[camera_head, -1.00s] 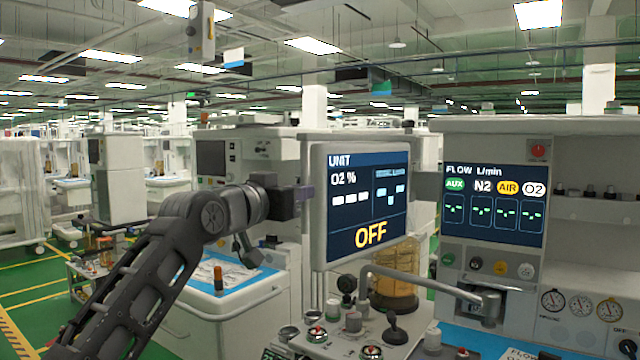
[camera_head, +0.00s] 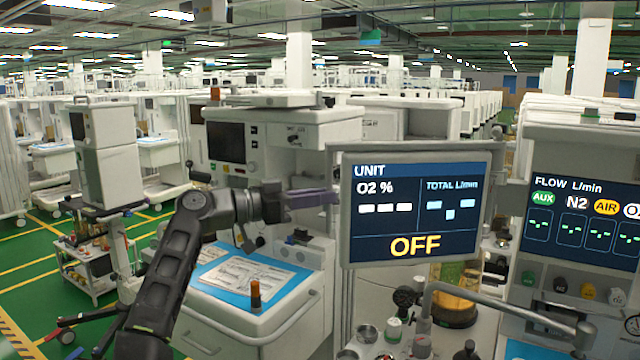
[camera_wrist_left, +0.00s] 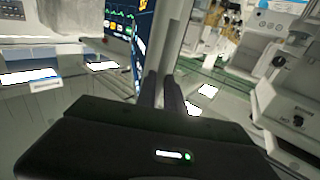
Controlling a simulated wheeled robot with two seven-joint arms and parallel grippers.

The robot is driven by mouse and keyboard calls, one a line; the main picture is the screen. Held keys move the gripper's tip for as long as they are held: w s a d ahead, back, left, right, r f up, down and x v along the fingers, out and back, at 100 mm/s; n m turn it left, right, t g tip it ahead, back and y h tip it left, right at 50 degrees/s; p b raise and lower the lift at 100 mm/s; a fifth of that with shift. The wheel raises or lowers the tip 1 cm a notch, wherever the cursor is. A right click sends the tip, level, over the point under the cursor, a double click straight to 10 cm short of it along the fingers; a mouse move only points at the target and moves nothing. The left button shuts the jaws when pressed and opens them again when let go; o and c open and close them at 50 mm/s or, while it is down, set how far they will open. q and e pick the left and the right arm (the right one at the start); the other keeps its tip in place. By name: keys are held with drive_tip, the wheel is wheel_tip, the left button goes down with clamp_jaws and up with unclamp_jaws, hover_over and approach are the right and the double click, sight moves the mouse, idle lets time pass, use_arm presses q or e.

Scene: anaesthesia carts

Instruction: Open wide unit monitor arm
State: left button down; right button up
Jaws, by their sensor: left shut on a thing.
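The wide unit monitor (camera_head: 415,207) shows "UNIT", "O2 %" and "OFF" on a dark blue screen in a pale frame. It faces me in the head view. My left gripper (camera_head: 318,197) reaches in from the left and is shut on the monitor's left edge. The wrist view shows my left fingers (camera_wrist_left: 162,92) together at the pale edge, with part of the lit screen (camera_wrist_left: 118,22) beside it. The arm behind the monitor is mostly hidden. My right gripper is not in view.
A flow display (camera_head: 583,220) stands at the right. Below the monitor are several knobs and a curved grey tube (camera_head: 490,300). A cart with a blue-topped counter (camera_head: 225,262) is behind my left arm. Green floor (camera_head: 40,250) is open at the far left.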

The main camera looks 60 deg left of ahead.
use_arm(q)
drive_tip(key=shift+w+a+f, duration=0.1)
drive_tip(key=shift+a, duration=0.3)
drive_tip(key=c, duration=1.5)
unclamp_jaws()
drive_tip(key=shift+o, duration=0.2)
drive_tip(key=s, duration=0.7)
drive_tip(key=shift+s+a+b, duration=0.15)
drive_tip(key=shift+s+b, duration=0.15)
drive_tip(key=shift+s, duration=0.05)
